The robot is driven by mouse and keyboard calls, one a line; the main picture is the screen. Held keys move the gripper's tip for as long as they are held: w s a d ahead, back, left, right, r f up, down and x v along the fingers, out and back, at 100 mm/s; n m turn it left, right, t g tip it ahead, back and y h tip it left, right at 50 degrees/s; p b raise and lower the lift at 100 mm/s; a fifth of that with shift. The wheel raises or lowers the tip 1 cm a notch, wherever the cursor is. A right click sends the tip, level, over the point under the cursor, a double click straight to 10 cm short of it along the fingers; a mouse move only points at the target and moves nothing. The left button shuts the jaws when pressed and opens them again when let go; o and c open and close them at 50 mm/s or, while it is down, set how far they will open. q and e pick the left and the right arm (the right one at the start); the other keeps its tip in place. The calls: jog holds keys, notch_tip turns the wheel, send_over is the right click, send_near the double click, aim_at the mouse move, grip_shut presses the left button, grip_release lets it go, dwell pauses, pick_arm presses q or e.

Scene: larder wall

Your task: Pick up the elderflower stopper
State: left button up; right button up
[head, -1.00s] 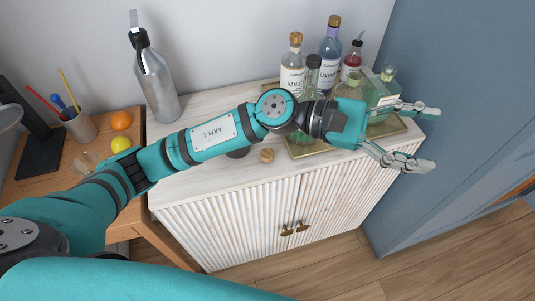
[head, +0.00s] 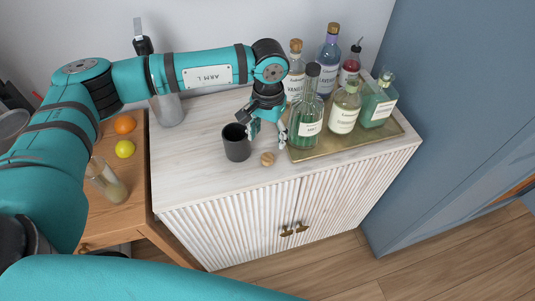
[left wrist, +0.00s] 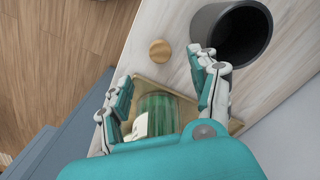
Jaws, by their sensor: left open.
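A small round wooden stopper (head: 267,159) lies on the pale cabinet top (head: 200,150), just in front of a dark grey cup (head: 236,145). In the left wrist view the stopper (left wrist: 160,51) shows as a light brown disc a little beyond the fingertips, between their lines. My left gripper (head: 268,137) is open and empty, pointing down between the cup and the tray, slightly behind the stopper. It also shows in the left wrist view (left wrist: 158,85), with its fingers apart. My right gripper is not in view.
A gold tray (head: 335,149) right of the gripper holds several bottles; a green bottle (head: 305,120) stands closest to the fingers. The cup is close on the left. A metal bottle (head: 168,108) stands at the back left. The front-left cabinet top is clear.

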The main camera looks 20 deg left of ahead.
pick_arm(q)
jog(key=p, duration=0.1)
send_over(267, 157)
notch_tip(267, 157, down, 4)
jog(key=shift+d+f, duration=0.15)
jog(key=shift+f, duration=0.1)
notch_tip(267, 157, down, 5)
jog(key=p, duration=0.3)
jog(key=shift+f, duration=0.2)
jog(key=c, duration=1)
jog(key=shift+o, duration=0.2)
jog(key=shift+r, duration=0.1)
